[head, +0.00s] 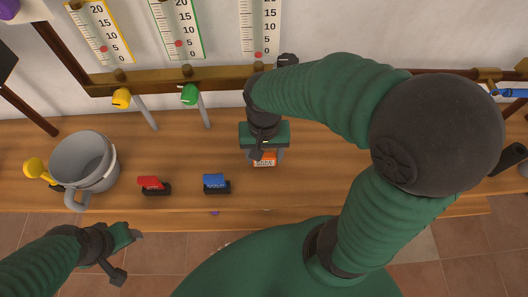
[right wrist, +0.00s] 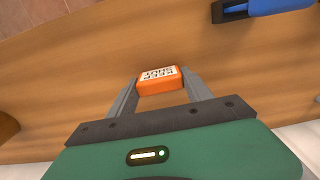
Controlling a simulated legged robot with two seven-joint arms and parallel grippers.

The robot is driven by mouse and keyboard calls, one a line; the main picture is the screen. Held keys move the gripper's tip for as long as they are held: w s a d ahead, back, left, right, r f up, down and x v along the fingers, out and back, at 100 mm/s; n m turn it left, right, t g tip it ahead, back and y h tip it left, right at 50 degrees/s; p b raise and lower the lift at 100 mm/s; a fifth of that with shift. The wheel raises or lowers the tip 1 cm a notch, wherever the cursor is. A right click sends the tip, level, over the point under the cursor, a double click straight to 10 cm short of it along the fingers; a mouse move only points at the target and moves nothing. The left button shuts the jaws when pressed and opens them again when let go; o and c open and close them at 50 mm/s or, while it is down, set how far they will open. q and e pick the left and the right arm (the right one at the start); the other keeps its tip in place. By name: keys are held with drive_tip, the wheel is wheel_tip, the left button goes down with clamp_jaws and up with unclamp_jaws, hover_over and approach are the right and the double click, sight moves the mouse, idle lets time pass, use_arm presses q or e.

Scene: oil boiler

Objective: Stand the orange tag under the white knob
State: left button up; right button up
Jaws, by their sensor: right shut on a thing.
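The orange tag (head: 264,160) has a white printed label and is between the fingers of my right gripper (head: 264,154), over the wooden bench. In the right wrist view, the two grey fingers of my right gripper (right wrist: 160,92) are shut on the sides of the orange tag (right wrist: 160,85). I cannot tell whether the tag touches the bench. I cannot make out the white knob; my right arm covers the rail below the third gauge. My left gripper (head: 126,240) is at lower left, in front of the bench, and its finger opening is unclear.
A red tag (head: 150,183) and a blue tag (head: 215,181) stand on dark bases on the bench (head: 330,165). A grey pot (head: 84,165) is at left.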

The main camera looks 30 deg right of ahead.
drive_tip(key=shift+a+f, duration=0.1)
drive_tip(key=shift+a, duration=0.15)
drive_tip(key=o, duration=1.3)
drive_tip(key=shift+w+a, duration=0.1)
drive_tip(key=shift+a, duration=0.1)
drive_tip(key=shift+c, duration=0.2)
drive_tip(key=shift+o, duration=0.3)
drive_tip(key=shift+d, duration=0.5)
use_arm(q)
drive_tip(key=p+v, duration=0.3)
drive_tip(key=shift+w+a+r, duration=0.15)
drive_tip(key=shift+w+r, duration=0.1)
drive_tip(key=shift+w, duration=0.1)
use_arm(e)
wheel_tip(320, 180, up, 12)
drive_tip(key=shift+a+r, duration=0.15)
drive_tip(key=shift+r, duration=0.05)
